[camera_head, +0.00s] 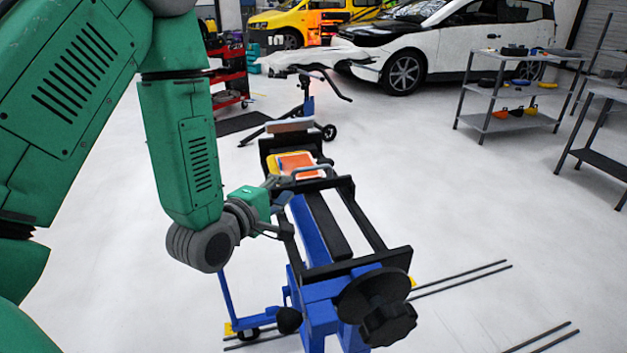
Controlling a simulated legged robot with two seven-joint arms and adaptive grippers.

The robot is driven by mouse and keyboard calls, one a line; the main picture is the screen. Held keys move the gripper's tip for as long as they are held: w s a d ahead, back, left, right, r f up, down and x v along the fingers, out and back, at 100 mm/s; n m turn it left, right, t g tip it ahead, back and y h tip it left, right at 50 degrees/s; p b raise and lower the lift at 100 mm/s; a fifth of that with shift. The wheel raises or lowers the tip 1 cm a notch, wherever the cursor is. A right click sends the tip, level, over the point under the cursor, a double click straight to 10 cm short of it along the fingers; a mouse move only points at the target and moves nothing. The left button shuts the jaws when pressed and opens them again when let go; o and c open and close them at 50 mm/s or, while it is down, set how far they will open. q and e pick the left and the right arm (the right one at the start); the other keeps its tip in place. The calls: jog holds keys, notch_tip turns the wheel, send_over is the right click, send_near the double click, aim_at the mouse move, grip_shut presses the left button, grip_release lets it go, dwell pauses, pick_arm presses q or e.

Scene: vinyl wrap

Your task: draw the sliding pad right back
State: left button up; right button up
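A blue and black stand (322,215) with a long open frame runs away from me in the middle of the view. I take this to be the sliding pad. My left gripper (281,190) is at the left side of the frame, just near and left of the handle. Its dark fingers are small and overlap the frame, so I cannot tell whether they touch the handle or are closed. My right gripper is not in view.
A black knob (388,322) sticks out at the stand's near end. Dark rods (460,278) lie on the floor to the right. A grey shelf (515,95), a red cart (230,75) and a white car (440,45) stand farther back. The floor around the stand is mostly clear.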

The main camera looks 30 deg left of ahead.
aim_at(310, 170)
pick_arm(q)
jog(key=shift+w+a+f+b, duration=0.2)
jog(key=shift+w+b, duration=0.15)
jog(key=shift+b, duration=1.7)
jog(key=shift+w+a+f+b, duration=0.15)
jog(key=shift+w+b, duration=0.15)
jog(key=shift+b, duration=1.75)
jog(key=w, duration=0.7)
jog(key=w+f, duration=0.1)
jog(key=w, duration=0.3)
jog(key=shift+a+b, duration=0.25)
jog(key=shift+b, duration=0.15)
grip_shut()
